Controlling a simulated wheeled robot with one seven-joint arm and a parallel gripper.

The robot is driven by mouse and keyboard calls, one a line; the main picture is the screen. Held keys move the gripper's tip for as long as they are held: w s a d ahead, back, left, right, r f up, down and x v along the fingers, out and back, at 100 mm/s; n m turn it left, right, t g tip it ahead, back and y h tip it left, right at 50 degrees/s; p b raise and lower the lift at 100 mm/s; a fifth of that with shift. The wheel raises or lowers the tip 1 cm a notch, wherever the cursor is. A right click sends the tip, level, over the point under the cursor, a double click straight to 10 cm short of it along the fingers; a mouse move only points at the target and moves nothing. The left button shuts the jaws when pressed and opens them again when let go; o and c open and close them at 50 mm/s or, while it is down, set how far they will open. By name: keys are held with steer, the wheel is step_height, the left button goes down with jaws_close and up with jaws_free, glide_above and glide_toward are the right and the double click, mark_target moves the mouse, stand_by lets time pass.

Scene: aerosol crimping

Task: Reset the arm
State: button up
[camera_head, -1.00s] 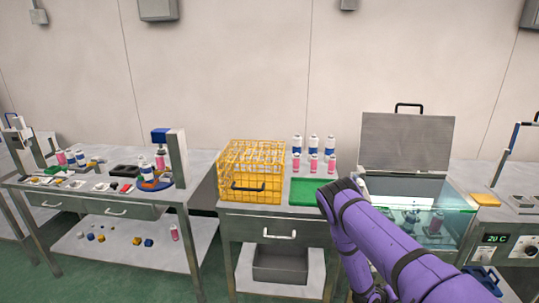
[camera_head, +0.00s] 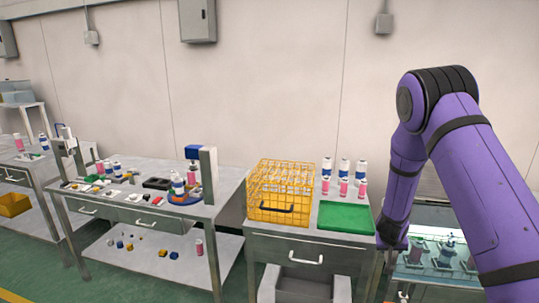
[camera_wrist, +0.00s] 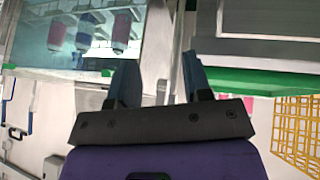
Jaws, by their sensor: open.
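My purple arm (camera_head: 445,130) rises at the right of the head view and bends down toward the water bath. My gripper (camera_wrist: 157,75) shows in the wrist view with its two dark fingers apart and nothing between them. It is near the front of the glass-walled bath (camera_wrist: 65,45), which holds pink and blue cans. In the head view the gripper itself is hard to make out at the lower right.
A yellow wire crate (camera_head: 282,215), a green mat (camera_head: 345,217) and several cans (camera_head: 343,185) stand on the middle table. The left table (camera_head: 120,212) carries a crimping press (camera_head: 208,175) and small parts. The bath (camera_head: 430,250) is partly behind my arm.

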steer(key=s+a+r+n+y, duration=0.1)
steer(key=s+a+r+y, duration=0.2)
steer(key=r, duration=0.7)
steer(key=s+a+r+y, duration=0.1)
steer(key=s+a+r, duration=0.35)
steer(key=r, duration=0.55)
steer(key=s+a+r+n+y, duration=0.1)
steer(key=s+a+r, duration=0.3)
steer(key=r, duration=0.6)
steer(key=s+r, duration=0.3)
steer(key=s, duration=0.6)
steer(key=s+r, duration=0.4)
steer(key=s, duration=0.6)
steer(key=s+r+n, duration=0.1)
steer(key=s+r, duration=0.2)
steer(key=s, duration=0.7)
steer(key=shift+d+r+h, duration=0.25)
steer(key=shift+d+h, duration=0.05)
steer(key=shift+h, duration=0.1)
stand_by(0.4)
